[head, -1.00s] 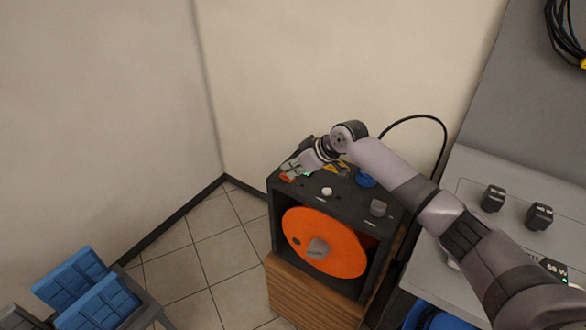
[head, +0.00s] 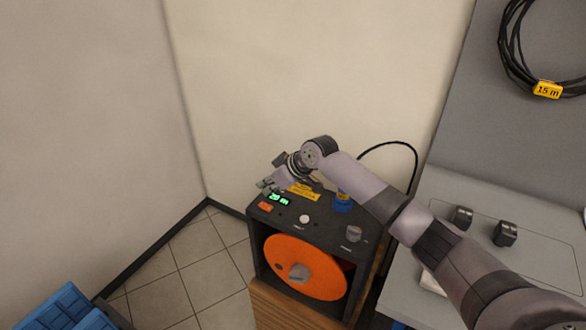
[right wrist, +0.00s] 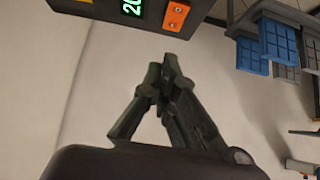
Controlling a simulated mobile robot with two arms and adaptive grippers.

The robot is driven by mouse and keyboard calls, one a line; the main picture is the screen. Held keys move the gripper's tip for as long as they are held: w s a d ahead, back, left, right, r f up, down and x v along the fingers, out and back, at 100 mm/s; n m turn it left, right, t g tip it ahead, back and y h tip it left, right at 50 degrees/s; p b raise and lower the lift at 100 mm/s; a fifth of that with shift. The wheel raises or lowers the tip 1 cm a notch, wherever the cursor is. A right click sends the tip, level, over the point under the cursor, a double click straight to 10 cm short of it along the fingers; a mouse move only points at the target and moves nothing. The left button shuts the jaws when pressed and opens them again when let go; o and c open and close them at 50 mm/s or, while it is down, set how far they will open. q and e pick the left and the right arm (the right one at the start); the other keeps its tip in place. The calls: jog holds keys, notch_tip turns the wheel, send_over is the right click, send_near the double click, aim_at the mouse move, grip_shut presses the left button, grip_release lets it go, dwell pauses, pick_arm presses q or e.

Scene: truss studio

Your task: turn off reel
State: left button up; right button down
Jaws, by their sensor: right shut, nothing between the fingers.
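The reel is a dark box with an orange disc (head: 304,268) in its open front and a grey knob (head: 299,273) at the disc's middle. Its top panel (head: 322,222) carries a lit green display (head: 279,199), an orange switch (head: 265,207), a white button (head: 305,219) and a grey knob (head: 353,233). My right gripper (head: 264,187) is shut and empty, above the panel's far left edge by the display. In the right wrist view the gripper (right wrist: 168,66) shows below the orange switch (right wrist: 176,16) and display (right wrist: 132,6), apart from both. My left gripper is out of view.
A blue plug (head: 343,202) with a black cable stands at the panel's back. A grey bench (head: 480,262) with black knobs is at right. Blue bins (head: 62,308) are at lower left. A cable coil (head: 515,60) hangs at upper right.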

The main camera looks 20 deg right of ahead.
jog(key=s+d+f+b+v, duration=0.1)
jog(key=v, duration=0.8)
jog(key=shift+s+b, duration=0.15)
jog(key=shift+b, duration=0.25)
jog(key=shift+r, duration=0.1)
